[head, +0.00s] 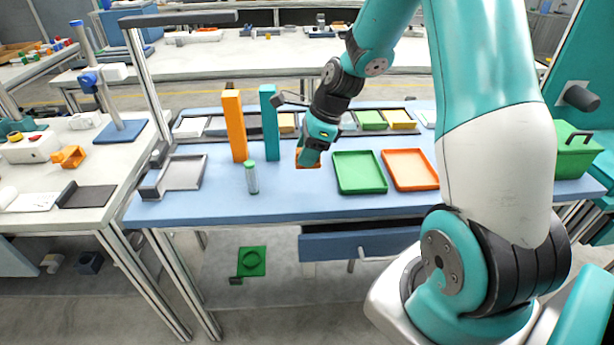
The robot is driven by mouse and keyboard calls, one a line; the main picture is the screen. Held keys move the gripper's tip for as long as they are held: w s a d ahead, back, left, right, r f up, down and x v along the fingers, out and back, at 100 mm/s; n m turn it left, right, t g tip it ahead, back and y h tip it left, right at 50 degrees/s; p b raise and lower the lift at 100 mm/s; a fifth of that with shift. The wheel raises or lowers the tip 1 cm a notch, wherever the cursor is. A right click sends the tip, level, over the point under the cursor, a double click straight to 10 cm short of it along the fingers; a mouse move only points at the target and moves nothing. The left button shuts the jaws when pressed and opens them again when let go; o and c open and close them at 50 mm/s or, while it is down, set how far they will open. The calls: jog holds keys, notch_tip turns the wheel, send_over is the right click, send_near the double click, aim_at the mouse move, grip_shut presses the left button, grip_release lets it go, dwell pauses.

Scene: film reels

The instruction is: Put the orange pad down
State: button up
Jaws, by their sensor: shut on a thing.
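The orange pad (308,164) is a small flat orange piece at my gripper (308,158), near the middle of the blue table (300,208). My gripper points down and is shut on the pad, and it hides part of it. I cannot tell whether the pad touches the table top. A green tray (360,172) and an orange tray (411,169) lie flat just to the right of my gripper, both apparently empty.
A tall orange block (235,126) and a teal block (269,123) stand left of my gripper. A green-capped cylinder (251,178) stands before them. A grey tray (183,172) lies at left, and a green box (577,152) at right. The table's front strip is clear.

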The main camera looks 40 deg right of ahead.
notch_tip(320, 180, down, 7)
jog(key=shift+r, duration=0.1)
dwell(0.4)
jog(key=o, duration=0.8)
jog(key=shift+o, duration=0.2)
